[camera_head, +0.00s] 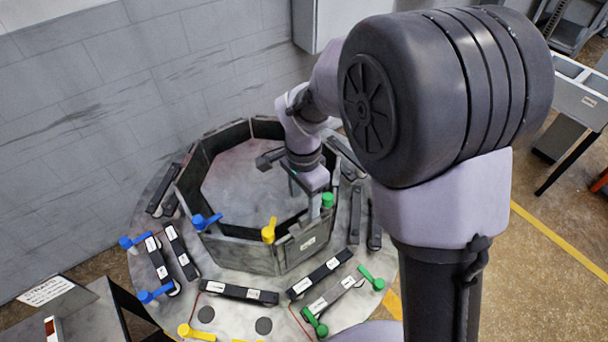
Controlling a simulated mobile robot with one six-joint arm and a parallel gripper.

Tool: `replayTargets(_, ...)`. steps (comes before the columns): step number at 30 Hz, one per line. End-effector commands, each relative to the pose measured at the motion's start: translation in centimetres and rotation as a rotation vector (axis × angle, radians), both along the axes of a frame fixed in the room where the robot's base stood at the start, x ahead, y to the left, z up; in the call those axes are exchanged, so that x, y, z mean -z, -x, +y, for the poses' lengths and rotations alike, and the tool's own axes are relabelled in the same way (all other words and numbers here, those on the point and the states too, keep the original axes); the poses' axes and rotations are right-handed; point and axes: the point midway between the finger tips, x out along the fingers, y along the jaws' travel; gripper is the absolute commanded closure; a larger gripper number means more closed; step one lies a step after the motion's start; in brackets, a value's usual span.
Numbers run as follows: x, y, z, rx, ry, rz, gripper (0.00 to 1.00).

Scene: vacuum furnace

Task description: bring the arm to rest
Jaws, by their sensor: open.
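My arm reaches in from the right and bends down over the vacuum furnace. My gripper (313,206) points down at the front right wall of the furnace's many-sided dark chamber (235,254). It is open, small in view and partly hidden by my wrist. A green handle (327,200) stands right beside the fingers; I cannot tell whether they touch it. A yellow handle (269,231) and a blue handle (206,222) stand on the same chamber's front walls, to the left of my gripper.
The round grey base (215,316) carries several dark labelled bars and more blue, yellow and green handles around the chamber. A grey block wall (95,140) stands behind and left. A dark stand (95,315) is at lower left. A grey bench (580,100) stands at right, beyond open floor.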

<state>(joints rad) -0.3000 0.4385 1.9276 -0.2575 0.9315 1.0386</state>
Motion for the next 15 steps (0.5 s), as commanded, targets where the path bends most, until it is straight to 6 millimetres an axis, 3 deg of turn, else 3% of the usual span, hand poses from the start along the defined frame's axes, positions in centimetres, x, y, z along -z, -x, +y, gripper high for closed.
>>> replayTargets(1, -2.1, -0.2, 0.1, 0.000, -0.003, -0.006, 0.46)
replayTargets(6, -6.6, -0.2, 0.1, 0.000, -0.002, -0.002, 0.46)
replayTargets(10, -8.5, -0.2, 0.1, -0.001, -0.001, -0.001, 0.46)
replayTargets(15, -9.1, -0.2, 0.1, 0.000, -0.001, 0.001, 0.46)
